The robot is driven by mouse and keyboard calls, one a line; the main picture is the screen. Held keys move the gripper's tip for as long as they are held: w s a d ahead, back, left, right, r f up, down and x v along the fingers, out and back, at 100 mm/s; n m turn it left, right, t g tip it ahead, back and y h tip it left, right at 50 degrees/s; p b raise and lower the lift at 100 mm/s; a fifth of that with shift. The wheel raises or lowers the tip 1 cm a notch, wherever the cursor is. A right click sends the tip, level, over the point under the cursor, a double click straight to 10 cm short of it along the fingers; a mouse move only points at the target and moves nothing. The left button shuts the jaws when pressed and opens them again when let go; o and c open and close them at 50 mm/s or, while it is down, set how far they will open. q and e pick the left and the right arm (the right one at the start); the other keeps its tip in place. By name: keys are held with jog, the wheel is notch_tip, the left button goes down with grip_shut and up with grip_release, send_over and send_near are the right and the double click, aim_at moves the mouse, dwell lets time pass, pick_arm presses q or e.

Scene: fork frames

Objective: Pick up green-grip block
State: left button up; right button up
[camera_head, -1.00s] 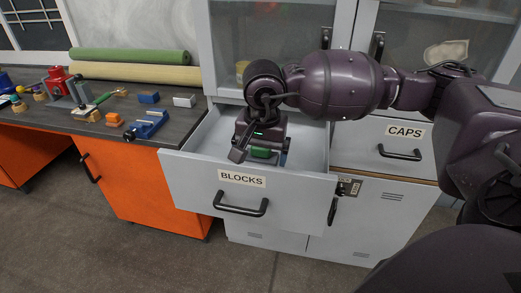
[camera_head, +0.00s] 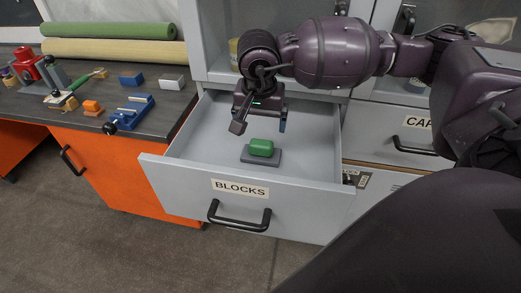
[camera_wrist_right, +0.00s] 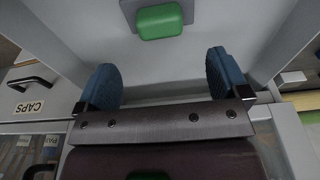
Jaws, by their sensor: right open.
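The green-grip block is a grey slab with a green grip (camera_head: 261,147) on top. It lies on the floor of the open drawer labelled BLOCKS (camera_head: 190,175). My right gripper (camera_head: 261,128) is open and empty, above and behind the block in the head view. In the right wrist view the green grip (camera_wrist_right: 160,21) shows at the top, beyond the two blue fingertips (camera_wrist_right: 164,80) and apart from them. My left gripper is not in view.
A workbench (camera_head: 165,110) at the left holds a blue vise (camera_head: 130,113), blue and white blocks and other items. A closed CAPS drawer (camera_head: 410,140) is at the right. The drawer's walls surround the block, with bare floor around it.

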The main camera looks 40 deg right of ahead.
aim_at(261, 142)
jog(key=f, duration=0.8)
jog(key=shift+w+d+f+b, duration=0.15)
jog(key=shift+w+d+b, duration=0.2)
jog(key=shift+b, duration=0.05)
jog(key=shift+c, duration=0.4)
jog(key=c, duration=1)
